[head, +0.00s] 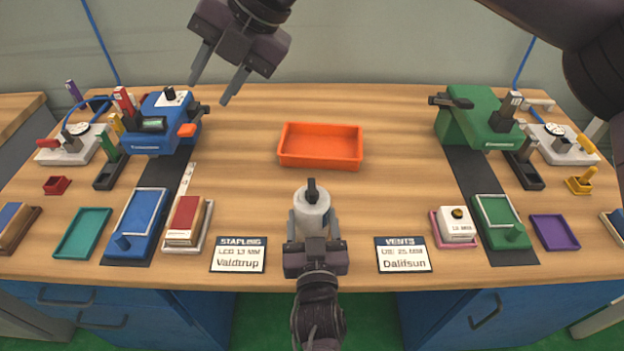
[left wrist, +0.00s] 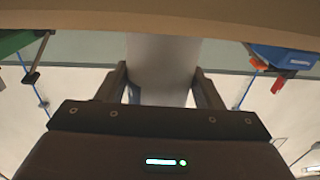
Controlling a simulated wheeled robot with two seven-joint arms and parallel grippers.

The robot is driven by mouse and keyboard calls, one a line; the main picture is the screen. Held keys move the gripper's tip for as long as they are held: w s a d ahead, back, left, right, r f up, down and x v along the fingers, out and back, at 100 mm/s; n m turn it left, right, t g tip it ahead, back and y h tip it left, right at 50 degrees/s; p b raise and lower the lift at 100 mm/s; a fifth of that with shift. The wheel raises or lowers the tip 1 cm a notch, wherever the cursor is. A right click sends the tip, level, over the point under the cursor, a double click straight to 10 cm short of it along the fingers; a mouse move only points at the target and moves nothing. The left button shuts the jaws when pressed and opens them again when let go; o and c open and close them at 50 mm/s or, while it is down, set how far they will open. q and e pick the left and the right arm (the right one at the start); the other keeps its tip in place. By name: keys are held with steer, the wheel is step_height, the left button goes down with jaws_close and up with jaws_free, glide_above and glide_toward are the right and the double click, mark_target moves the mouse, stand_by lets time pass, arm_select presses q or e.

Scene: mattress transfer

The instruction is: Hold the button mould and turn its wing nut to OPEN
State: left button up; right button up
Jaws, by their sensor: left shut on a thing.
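The button mould (head: 312,215) is a pale grey-white cylinder standing upright near the front middle of the table. Its dark wing nut (head: 312,187) is on top, seen nearly edge-on; no OPEN mark can be read. My left gripper (head: 314,232) is shut on the mould from the front, one finger on each side. The left wrist view shows the mould (left wrist: 163,68) between the fingers. Whether the mould touches the table is hidden by the gripper. My right gripper (head: 219,85) is open and empty, above the back left of the table, well apart from the mould.
An orange tray (head: 320,163) lies behind the mould. A blue press (head: 160,125) stands at left and a green press (head: 480,122) at right. Wood around the orange tray is clear.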

steer(key=s+d+f+n+h, duration=0.1)
steer(key=s+d+f+h, duration=0.1)
steer(key=d+f+h, duration=0.3)
steer(key=h, duration=0.2)
glide_above(312, 186)
step_height(312, 186, down, 2)
steer(key=shift+n, duration=0.3)
step_height(312, 186, down, 12)
steer(key=shift+r, duration=0.25)
jaws_close()
